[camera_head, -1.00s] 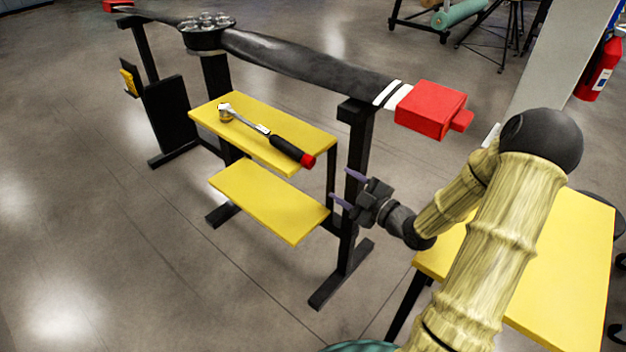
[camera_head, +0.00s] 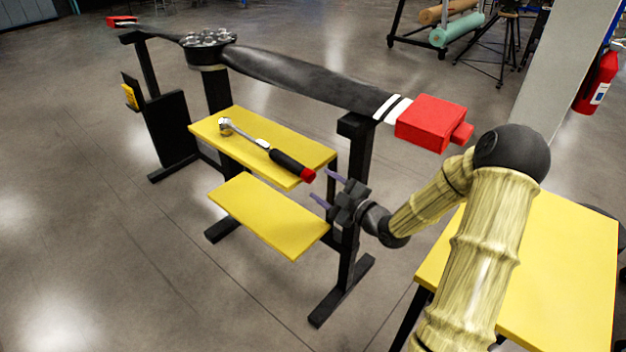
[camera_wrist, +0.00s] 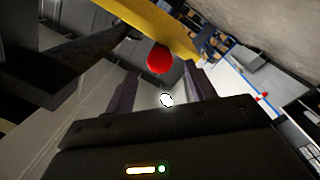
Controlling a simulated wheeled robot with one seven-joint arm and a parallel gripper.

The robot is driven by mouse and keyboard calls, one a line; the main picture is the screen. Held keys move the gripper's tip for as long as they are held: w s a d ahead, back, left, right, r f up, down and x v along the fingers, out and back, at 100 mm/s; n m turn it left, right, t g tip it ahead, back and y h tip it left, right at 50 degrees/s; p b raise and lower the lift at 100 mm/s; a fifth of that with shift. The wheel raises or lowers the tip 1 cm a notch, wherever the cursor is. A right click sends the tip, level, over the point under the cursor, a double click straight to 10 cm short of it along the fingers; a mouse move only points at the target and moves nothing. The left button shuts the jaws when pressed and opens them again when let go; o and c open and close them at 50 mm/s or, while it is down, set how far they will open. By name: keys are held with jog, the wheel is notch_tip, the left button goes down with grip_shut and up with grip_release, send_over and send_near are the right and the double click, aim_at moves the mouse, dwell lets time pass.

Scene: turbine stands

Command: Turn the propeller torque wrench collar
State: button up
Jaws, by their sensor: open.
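The torque wrench (camera_head: 265,147) lies on the upper yellow shelf (camera_head: 222,143) of the propeller stand. Its ratchet head is at the far left end, and its black handle ends in a red tip by the shelf's right edge. My gripper (camera_head: 324,188) is open and empty, just right of and below the red tip, apart from it. In the wrist view the round red tip (camera_wrist: 159,60) shows ahead, between and beyond the open fingers (camera_wrist: 160,88). The rest of the wrench is hidden there. The black propeller (camera_head: 300,78) rests on the stand above.
A black stand post (camera_head: 357,150) stands right behind my gripper. A red block (camera_head: 431,123) covers the propeller's near tip above my arm. A lower yellow shelf (camera_head: 268,215) lies below, and a yellow table (camera_head: 560,265) is at the right. The floor in front is clear.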

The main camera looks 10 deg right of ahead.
aim_at(312, 178)
jog(key=x, duration=0.5)
jog(key=shift+c, duration=0.4)
jog(key=c, duration=0.9)
